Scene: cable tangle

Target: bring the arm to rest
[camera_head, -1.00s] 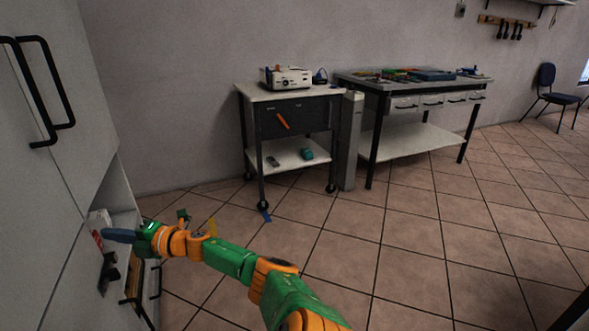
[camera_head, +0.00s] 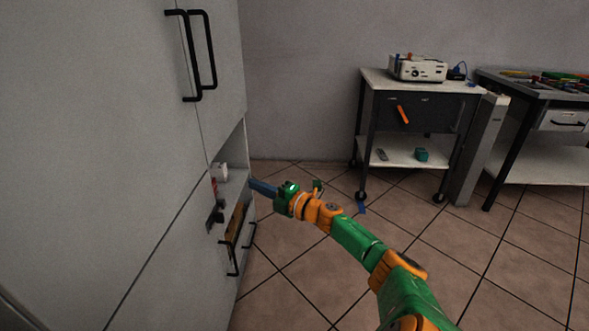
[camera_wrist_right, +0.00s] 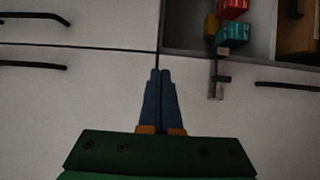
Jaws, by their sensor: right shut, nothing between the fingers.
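My right arm reaches in from the lower right in the head view, green and orange. Its right gripper (camera_head: 254,186) has blue fingers pressed together with nothing between them. It points left toward the open niche (camera_head: 231,185) of the white cabinet. In the right wrist view the shut fingers (camera_wrist_right: 160,73) point up the picture at the pale cabinet fronts, left of and below the niche. I cannot tell the exact gap to the cabinet. My left gripper is not in view.
The cabinet (camera_head: 120,120) has black handles. Its niche holds red boxes (camera_wrist_right: 232,8) and a teal box (camera_wrist_right: 233,32). A dark latch-like part (camera_head: 214,216) sticks out at its edge.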

